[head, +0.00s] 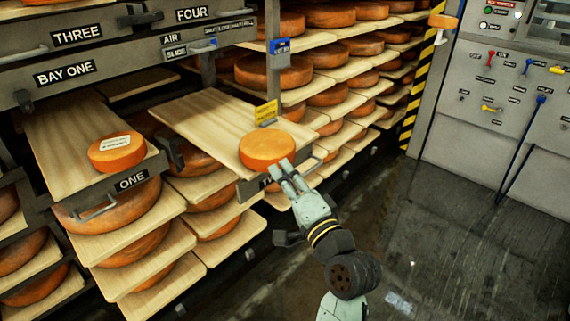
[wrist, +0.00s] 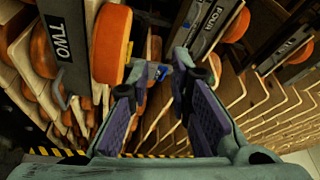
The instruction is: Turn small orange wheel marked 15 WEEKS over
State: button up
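A small orange wheel (head: 267,150) lies flat near the front end of the pulled-out board TWO (head: 205,118), with a plain top and no label showing. In the wrist view it is the orange disc (wrist: 111,45) at the upper left, beside the fingers. Another small orange wheel (head: 117,158) lies on board ONE (head: 60,150); its white top label is too small to read. My gripper (head: 281,172) is at the front edge of the wheel on board TWO. In the wrist view the fingers (wrist: 158,80) are apart with nothing between them; whether one touches the wheel is unclear.
A yellow tag (head: 265,111) stands behind the wheel on board TWO. A rack post (head: 272,60) rises beyond it. Shelves of larger wheels (head: 273,72) fill the back and lower left. A control panel (head: 510,90) stands at right. The floor at right is clear.

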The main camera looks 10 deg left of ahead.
jog(key=d+f+m, duration=0.1)
jog(key=d, duration=0.1)
jog(key=s+d+f+m+h, duration=0.1)
jog(key=d+f, duration=0.1)
jog(key=s+d+f+m, duration=0.1)
jog(key=d+f, duration=0.1)
jog(key=shift+d+f+g, duration=0.1)
jog(key=shift+f+g, duration=0.05)
jog(key=shift+g, duration=0.25)
grip_shut()
jog(key=p, duration=0.4)
send_near(267, 149)
jog(key=w, duration=0.1)
jog(key=w+f, duration=0.2)
jog(key=shift+w+a, duration=0.15)
jog(key=shift+a, duration=0.1)
jog(key=shift+w, duration=0.1)
jog(key=shift+x, duration=1.1)
jog(key=shift+f, duration=0.1)
